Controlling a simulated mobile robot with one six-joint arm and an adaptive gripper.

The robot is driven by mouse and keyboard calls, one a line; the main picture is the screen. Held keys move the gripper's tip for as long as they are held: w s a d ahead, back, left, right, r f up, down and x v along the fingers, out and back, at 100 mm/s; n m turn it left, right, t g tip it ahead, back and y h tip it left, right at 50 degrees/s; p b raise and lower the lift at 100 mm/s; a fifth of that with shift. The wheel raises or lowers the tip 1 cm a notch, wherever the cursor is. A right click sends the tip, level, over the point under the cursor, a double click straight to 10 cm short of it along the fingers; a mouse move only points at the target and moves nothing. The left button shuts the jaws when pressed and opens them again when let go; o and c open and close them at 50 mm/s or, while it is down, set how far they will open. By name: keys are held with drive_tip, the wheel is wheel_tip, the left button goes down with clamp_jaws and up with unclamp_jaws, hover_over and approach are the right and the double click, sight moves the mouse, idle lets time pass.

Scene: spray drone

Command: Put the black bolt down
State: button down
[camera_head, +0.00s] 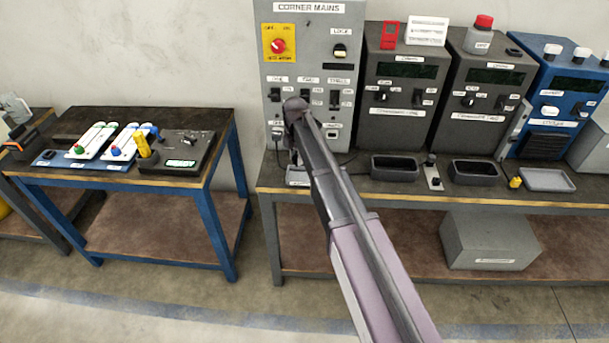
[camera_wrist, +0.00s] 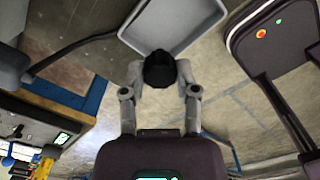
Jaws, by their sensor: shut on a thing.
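In the wrist view, my gripper (camera_wrist: 159,80) is shut on the black bolt (camera_wrist: 160,68), a dark, roughly faceted piece held between the two grey fingertips. A light grey tray (camera_wrist: 205,37) shows just past the bolt, which overlaps its near rim. I cannot tell the gap between them. In the head view, my arm reaches up to the front of the corner mains panel (camera_head: 318,60). My gripper and the bolt cannot be made out there. Part of a small tray (camera_head: 298,177) shows on the bench beside my arm.
Dark trays (camera_head: 395,168) and a pale tray (camera_head: 546,180) lie along the bench front, below the grey and blue machines. A small switch box (camera_head: 432,174) stands between the dark trays. A separate blue-legged table (camera_head: 225,140) at left holds several parts.

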drive_tip(key=shift+d, duration=0.25)
drive_tip(key=shift+s+d, duration=0.35)
drive_tip(key=shift+d, duration=0.1)
drive_tip(key=s+d, duration=0.9)
drive_tip(key=s, duration=0.1)
drive_tip(key=shift+s+f, duration=0.15)
drive_tip(key=shift+s, duration=0.25)
drive_tip(key=shift+w+a, duration=0.1)
drive_tip(key=w+a, duration=0.3)
drive_tip(key=w+a+f+b, duration=0.1)
drive_tip(key=w+a, duration=0.2)
drive_tip(key=w, duration=0.1)
drive_tip(key=w+a, duration=0.3)
drive_tip(key=a, duration=0.1)
drive_tip(key=shift+w+f+b, duration=0.15)
drive_tip(key=shift+w+b, duration=0.1)
drive_tip(key=shift+b, duration=0.05)
drive_tip(key=shift+w+a, duration=0.15)
drive_tip(key=shift+w, duration=0.1)
drive_tip(key=shift+w+a+f+b, duration=0.25)
drive_tip(key=shift+f+b, duration=1.6)
